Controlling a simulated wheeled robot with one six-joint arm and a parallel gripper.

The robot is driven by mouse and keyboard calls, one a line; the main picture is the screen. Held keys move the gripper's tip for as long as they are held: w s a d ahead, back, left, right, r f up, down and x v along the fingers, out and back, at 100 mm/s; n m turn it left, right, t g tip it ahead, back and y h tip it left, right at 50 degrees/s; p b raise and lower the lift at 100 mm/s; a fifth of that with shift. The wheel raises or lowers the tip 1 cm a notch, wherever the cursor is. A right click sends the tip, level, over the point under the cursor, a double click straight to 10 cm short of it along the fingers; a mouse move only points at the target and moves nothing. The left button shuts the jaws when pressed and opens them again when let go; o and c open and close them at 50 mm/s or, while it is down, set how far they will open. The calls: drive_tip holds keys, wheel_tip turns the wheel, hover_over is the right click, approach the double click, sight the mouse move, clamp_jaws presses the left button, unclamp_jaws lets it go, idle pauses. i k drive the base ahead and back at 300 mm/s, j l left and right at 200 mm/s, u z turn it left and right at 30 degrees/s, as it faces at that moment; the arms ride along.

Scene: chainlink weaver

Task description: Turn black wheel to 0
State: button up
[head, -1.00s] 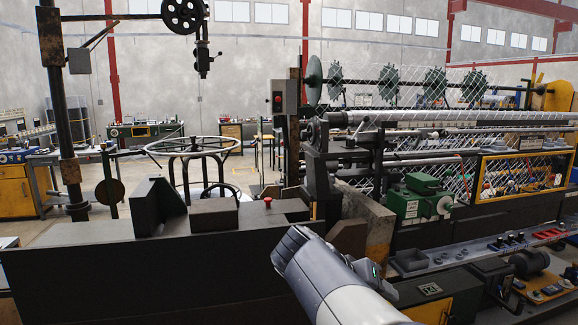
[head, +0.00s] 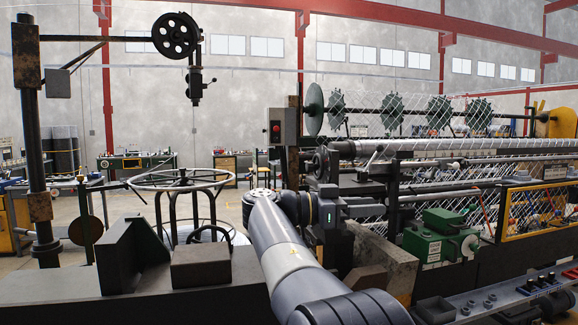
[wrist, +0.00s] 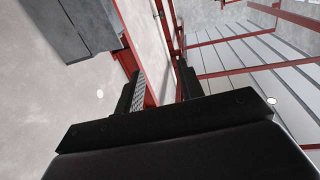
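A spoked black wheel (head: 175,35) hangs high at the upper left of the head view, on an arm from a rusty post. A smaller dark wheel (head: 211,236) shows low behind the block, below the pale round rail. I cannot tell which wheel the task means, and no number or mark is readable on either. My gripper (wrist: 160,72) shows two dark fingers apart with nothing between them in the wrist view. Its fingertips are not clear in the head view. No wheel shows in the wrist view, only wall, red beams and grey panels. The gripper touches neither wheel.
A pale ring rail (head: 180,179) on dark legs stands left of my arm. A dark block (head: 200,267) and angled bracket (head: 130,253) sit on the machine bed in front. The chainlink machine with a green motor box (head: 440,235) fills the right. Open air surrounds the high wheel.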

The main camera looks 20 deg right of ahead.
sight(312, 166)
drive_tip(key=i+l+u, duration=0.1)
drive_tip(key=i, duration=0.45)
drive_tip(key=i+l+u, duration=0.1)
drive_tip(key=i+l, duration=0.25)
drive_tip(key=i, duration=0.15)
drive_tip(key=i+l+u, duration=0.1)
drive_tip(key=i+l, duration=0.15)
drive_tip(key=i, duration=0.3)
